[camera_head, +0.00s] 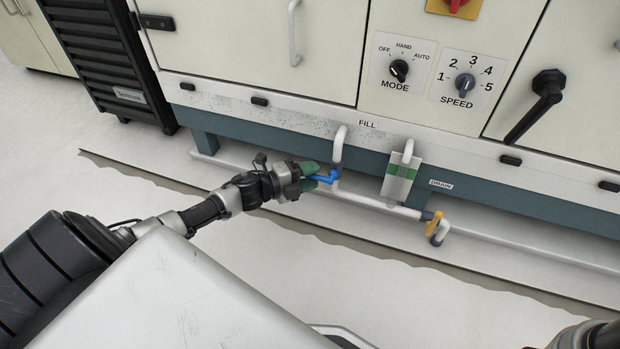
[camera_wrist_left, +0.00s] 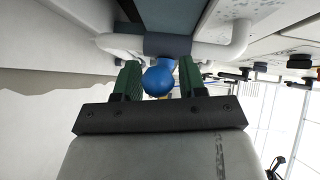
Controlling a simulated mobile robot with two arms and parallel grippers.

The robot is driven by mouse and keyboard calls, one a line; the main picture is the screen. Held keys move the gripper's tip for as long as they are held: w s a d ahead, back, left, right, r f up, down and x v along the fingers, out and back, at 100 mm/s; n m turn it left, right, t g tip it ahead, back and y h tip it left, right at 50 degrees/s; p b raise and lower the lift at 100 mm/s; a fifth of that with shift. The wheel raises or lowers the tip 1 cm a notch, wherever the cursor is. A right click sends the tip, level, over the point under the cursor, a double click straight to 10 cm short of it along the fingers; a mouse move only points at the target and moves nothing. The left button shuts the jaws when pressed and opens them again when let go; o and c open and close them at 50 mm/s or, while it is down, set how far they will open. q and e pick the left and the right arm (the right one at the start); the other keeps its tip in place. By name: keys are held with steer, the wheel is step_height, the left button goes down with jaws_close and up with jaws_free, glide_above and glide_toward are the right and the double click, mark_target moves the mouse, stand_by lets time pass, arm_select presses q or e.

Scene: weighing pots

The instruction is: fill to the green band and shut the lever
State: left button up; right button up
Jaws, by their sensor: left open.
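The blue lever (camera_head: 324,179) sits on the white fill pipe (camera_head: 338,148) under the FILL label and sticks out to the left. My left gripper (camera_head: 312,175) has its green fingers on either side of the lever. In the left wrist view, the rounded blue lever end (camera_wrist_left: 158,79) lies between the two open fingers (camera_wrist_left: 160,82), with a gap on at least one side. The gauge with the green band (camera_head: 401,171) hangs right of the fill pipe; I cannot make out its liquid level. My right gripper is out of view.
A yellow drain lever (camera_head: 432,222) sits on the lower pipe near the DRAIN label. MODE (camera_head: 399,70) and SPEED (camera_head: 465,84) knobs and a black handle (camera_head: 540,100) are on the panels above. The floor in front is clear.

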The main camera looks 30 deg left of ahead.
arm_select(q)
steer(key=shift+c, duration=0.3)
jaws_close()
